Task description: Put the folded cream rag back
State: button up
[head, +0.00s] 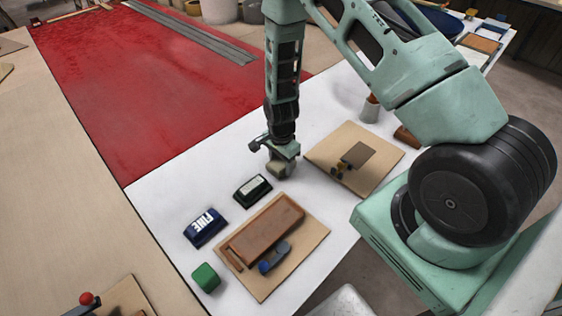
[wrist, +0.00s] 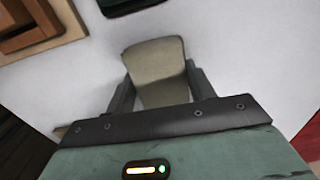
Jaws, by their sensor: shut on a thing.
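The folded cream rag (wrist: 158,62) is between the two fingers of my gripper (wrist: 160,82) in the wrist view, and its far end sticks out past the fingertips. In the head view my gripper (head: 277,157) points down over the white tabletop, shut on the rag (head: 279,169), which shows as a small greyish-beige piece below the fingers. I cannot tell whether the rag touches the tabletop. No marked place for the rag can be made out.
A dark labelled block (head: 253,190) and a blue FINE block (head: 205,228) lie nearby. A board (head: 262,288) bears a brown tray (head: 265,228) and a blue tool (head: 275,258). A green cube (head: 205,277) sits front left. Another board (head: 385,150) lies right. White surface is clear left of my gripper.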

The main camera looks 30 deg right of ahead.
aim_at(281, 162)
jog(key=shift+f, duration=0.15)
jog(key=o, duration=1)
jog(key=shift+o, duration=0.2)
notch_tip(281, 162, up, 12)
jog(key=b, duration=0.2)
jog(key=s+a+r+n+y, duration=0.1)
jog(key=s+a+r+n, duration=0.2)
jog(key=a+r+n, duration=0.45)
jog(key=s+a+r+n, duration=0.3)
jog(key=s+a+n, duration=0.1)
jog(key=s, duration=0.3)
jog(key=s+a+r+n, duration=0.3)
jog(key=s+r+n, duration=0.1)
jog(key=s+n, duration=0.2)
jog(key=s+a+r+n, duration=0.3)
jog(key=s+n, duration=0.3)
jog(key=s, duration=0.2)
jog(key=shift+s+a+r, duration=0.4)
jog(key=shift+a, duration=0.4)
